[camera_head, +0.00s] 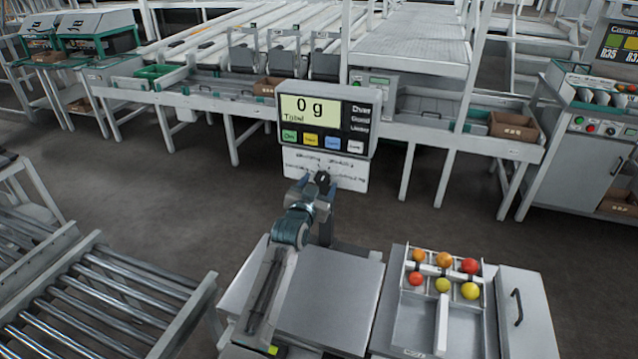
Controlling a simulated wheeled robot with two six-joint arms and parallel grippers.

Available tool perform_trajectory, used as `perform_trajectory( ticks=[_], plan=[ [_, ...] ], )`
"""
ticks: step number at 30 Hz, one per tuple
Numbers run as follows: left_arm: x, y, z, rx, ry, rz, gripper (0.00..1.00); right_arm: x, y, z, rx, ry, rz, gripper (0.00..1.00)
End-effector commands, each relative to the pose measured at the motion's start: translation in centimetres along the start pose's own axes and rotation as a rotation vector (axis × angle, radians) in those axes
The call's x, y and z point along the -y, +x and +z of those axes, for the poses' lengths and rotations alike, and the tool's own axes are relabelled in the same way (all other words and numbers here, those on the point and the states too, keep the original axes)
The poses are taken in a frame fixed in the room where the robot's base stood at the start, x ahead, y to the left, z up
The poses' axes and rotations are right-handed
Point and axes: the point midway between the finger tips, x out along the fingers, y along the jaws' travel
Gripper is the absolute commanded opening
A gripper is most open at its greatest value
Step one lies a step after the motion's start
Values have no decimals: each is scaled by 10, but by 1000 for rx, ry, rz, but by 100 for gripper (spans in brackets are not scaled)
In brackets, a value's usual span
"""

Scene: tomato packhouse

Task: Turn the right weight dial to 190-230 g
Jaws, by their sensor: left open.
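A white dial plate (350,182) with small printed markings hangs under a grey scale display (328,120) reading 0 g. A small dark knob (322,177) shows near the plate's middle. My left gripper (317,184) reaches up from below in front of the plate, its open fingertips close to the knob. I cannot tell whether they touch it or where its pointer sits. My gripper and wrist hide part of the plate's lower edge, and the scale markings are too small to read. My right gripper is not in view.
A grey weighing platform (333,300) lies below the display. Right of it, a divided tray (418,322) holds several red, orange and yellow tomatoes, beside a panel with a black handle (518,307). A roller conveyor (95,300) is at lower left.

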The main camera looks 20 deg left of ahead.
Motion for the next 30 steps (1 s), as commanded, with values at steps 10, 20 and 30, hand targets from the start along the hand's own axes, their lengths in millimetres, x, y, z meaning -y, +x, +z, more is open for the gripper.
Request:
perform_trajectory(
  ticks=[10,20,30],
  plan=[
    [0,4,0,0,0,0,62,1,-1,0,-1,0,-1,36],
    [0,4,0,0,0,0,18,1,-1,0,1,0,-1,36],
    [0,4,-1,2,-82,0,18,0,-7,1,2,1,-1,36]
  ],
)
